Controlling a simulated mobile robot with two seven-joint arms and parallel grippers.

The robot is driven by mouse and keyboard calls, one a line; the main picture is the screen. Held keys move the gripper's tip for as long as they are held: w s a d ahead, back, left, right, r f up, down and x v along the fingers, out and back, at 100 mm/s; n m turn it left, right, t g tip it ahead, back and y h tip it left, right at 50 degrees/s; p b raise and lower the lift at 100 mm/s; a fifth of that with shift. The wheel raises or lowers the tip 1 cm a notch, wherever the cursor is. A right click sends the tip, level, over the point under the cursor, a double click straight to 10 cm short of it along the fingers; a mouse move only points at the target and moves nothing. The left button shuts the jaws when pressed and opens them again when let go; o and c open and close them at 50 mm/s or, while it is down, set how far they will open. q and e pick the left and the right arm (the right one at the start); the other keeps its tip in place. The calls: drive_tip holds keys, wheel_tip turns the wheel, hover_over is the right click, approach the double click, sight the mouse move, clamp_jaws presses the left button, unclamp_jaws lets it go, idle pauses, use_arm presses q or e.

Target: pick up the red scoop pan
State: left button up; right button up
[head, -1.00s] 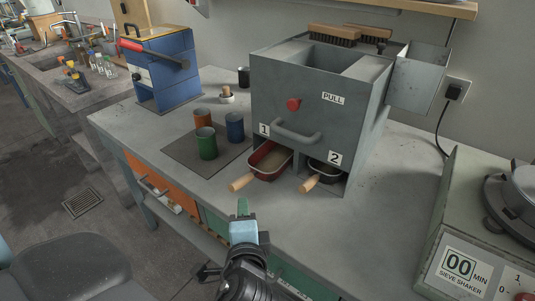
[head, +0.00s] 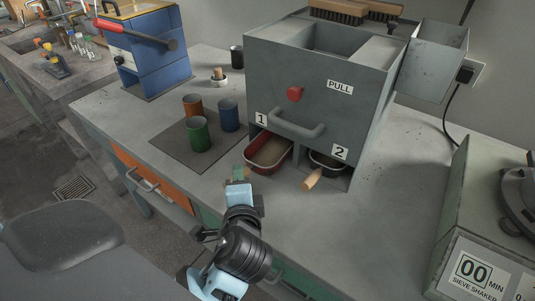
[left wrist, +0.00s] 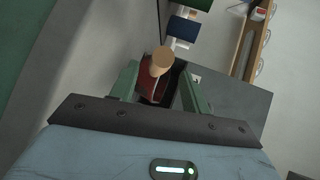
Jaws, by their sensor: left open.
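The red scoop pan (head: 288,160) sits in slot 1 at the foot of the grey box, its front sticking out over the bench and pale material inside. My left gripper (head: 240,175) is open just in front of it, low over the bench, and hides most of its wooden handle in the head view. In the left wrist view, the handle (left wrist: 161,63) lies between the two green fingers of my left gripper (left wrist: 158,85), with the red pan (left wrist: 146,84) behind it. Contact cannot be told. My right gripper is not in view.
The grey box (head: 310,85) has a bar handle above the slots. A black pan (head: 325,160) with a wooden handle sits in slot 2 to the right. Green (head: 199,135), blue and orange cups stand on a dark mat at left. The sieve shaker (head: 478,235) stands at right.

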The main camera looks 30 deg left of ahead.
use_arm(q)
drive_tip(key=shift+x, duration=2.65)
drive_tip(key=shift+s+f, duration=0.15)
drive_tip(key=shift+c, duration=0.5)
clamp_jaws()
